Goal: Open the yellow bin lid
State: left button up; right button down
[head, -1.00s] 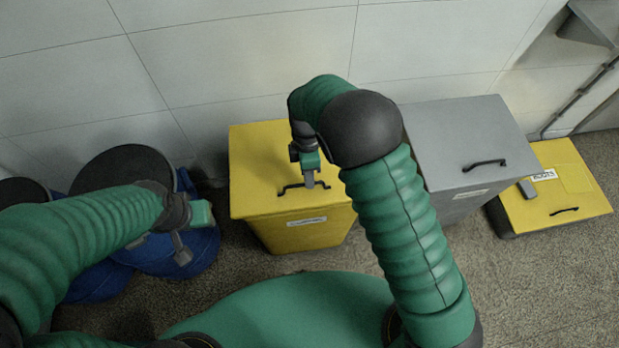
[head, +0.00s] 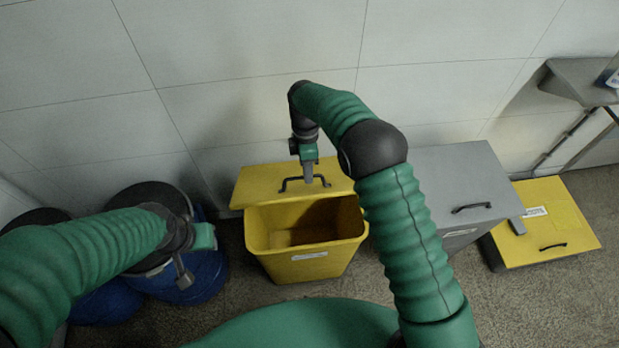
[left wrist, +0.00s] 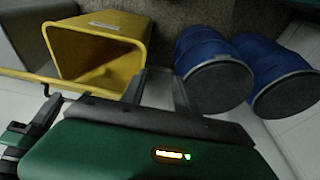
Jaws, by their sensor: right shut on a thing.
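The yellow bin (head: 305,266) stands by the wall with its mouth partly uncovered; its empty-looking inside shows. Its yellow lid (head: 262,180) is raised and tilted back toward the wall. My right gripper (head: 308,180) is shut on the dark lid handle (head: 290,184), reaching down from above. The left wrist view shows the bin's open mouth (left wrist: 143,50) and a thin yellow edge, seemingly the lid's, at its left. My left gripper (head: 187,275) hangs left of the bin, apart from it. In the left wrist view its fingers (left wrist: 159,90) stand apart with nothing between them.
Blue drums with dark lids (head: 200,285) stand left of the bin, close to my left gripper. A grey bin (head: 455,180) with a closed lid stands to the right, then a low yellow box (head: 550,225). The tiled wall is close behind.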

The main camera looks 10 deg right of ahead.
pick_arm(q)
jog(key=shift+f, duration=0.1)
jog(key=shift+w, duration=0.15)
jog(key=shift+c, duration=1.1)
jog(key=w+d+m, duration=0.1)
jog(key=m, duration=0.3)
jog(key=w+d+m, duration=0.1)
jog(key=d+m, duration=0.1)
jog(key=m, duration=0.2)
jog(key=w+d+m, duration=0.1)
jog(key=w+m, duration=0.1)
jog(key=m, duration=0.2)
jog(key=shift+d+y, duration=0.35)
jog(key=shift+y, duration=0.05)
grip_shut()
jog(key=m+t, duration=0.4)
jog(key=m, duration=2)
send_near(294, 193)
jog(key=shift+h, duration=0.4)
jog(key=w+f, duration=0.4)
jog(key=w, duration=0.1)
jog(key=shift+w+a+f, duration=0.2)
jog(key=shift+w+a, duration=0.05)
jog(key=shift+a, duration=0.15)
